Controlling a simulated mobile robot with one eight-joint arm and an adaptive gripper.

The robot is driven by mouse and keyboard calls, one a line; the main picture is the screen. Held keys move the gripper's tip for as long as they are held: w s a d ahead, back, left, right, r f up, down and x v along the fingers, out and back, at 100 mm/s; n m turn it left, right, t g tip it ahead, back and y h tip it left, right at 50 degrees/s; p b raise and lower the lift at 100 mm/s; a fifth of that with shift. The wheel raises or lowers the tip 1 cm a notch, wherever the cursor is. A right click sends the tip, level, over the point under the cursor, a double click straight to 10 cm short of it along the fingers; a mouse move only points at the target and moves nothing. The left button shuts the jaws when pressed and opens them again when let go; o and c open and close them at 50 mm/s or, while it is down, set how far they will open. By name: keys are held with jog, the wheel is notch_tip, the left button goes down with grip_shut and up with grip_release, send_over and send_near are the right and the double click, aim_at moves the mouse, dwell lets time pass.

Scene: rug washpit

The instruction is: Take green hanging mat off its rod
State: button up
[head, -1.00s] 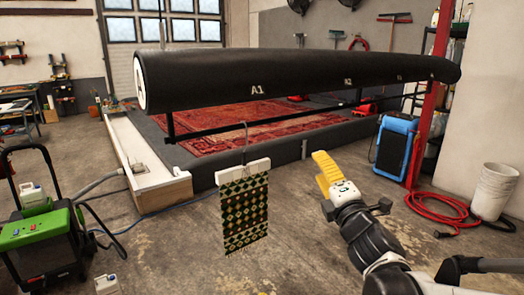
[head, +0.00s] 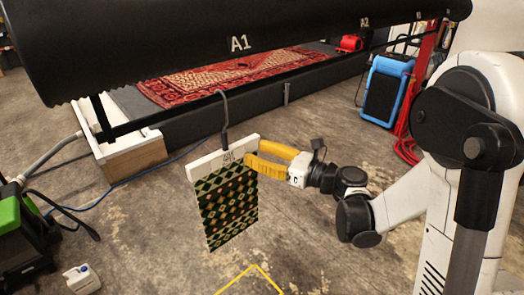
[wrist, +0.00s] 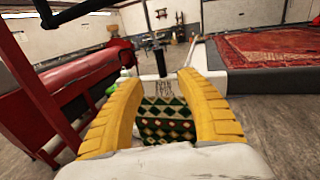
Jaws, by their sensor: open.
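The green mat (head: 225,212), patterned with diamonds, hangs from a white clamp board (head: 203,163). A dark hook (head: 224,112) runs up from the board to the black rod (head: 165,113) under the large roller. My gripper (head: 254,153), with yellow fingers, is open at the right end of the board, close to the mat's upper right edge. In the wrist view, the mat (wrist: 163,128) and board (wrist: 165,90) show between the spread fingers (wrist: 160,79). Whether the fingers touch the board is unclear.
The large black roller (head: 150,55) spans above the mat. A red rug (head: 240,82) lies on the raised platform behind. A green-and-black machine (head: 25,230) and a white jug (head: 82,279) stand left. A blue unit (head: 385,92) stands back right. Floor below is clear.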

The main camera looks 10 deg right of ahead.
aim_at(225, 149)
jog(key=shift+x, duration=5.6)
grip_shut()
jog(key=shift+r+p, duration=1.6)
jog(key=shift+r, duration=0.6)
jog(key=s+d+b, duration=0.1)
jog(key=s+d, duration=0.7)
jog(key=s, duration=0.4)
jog(key=shift+s+d, duration=0.2)
jog(key=shift+w, duration=0.1)
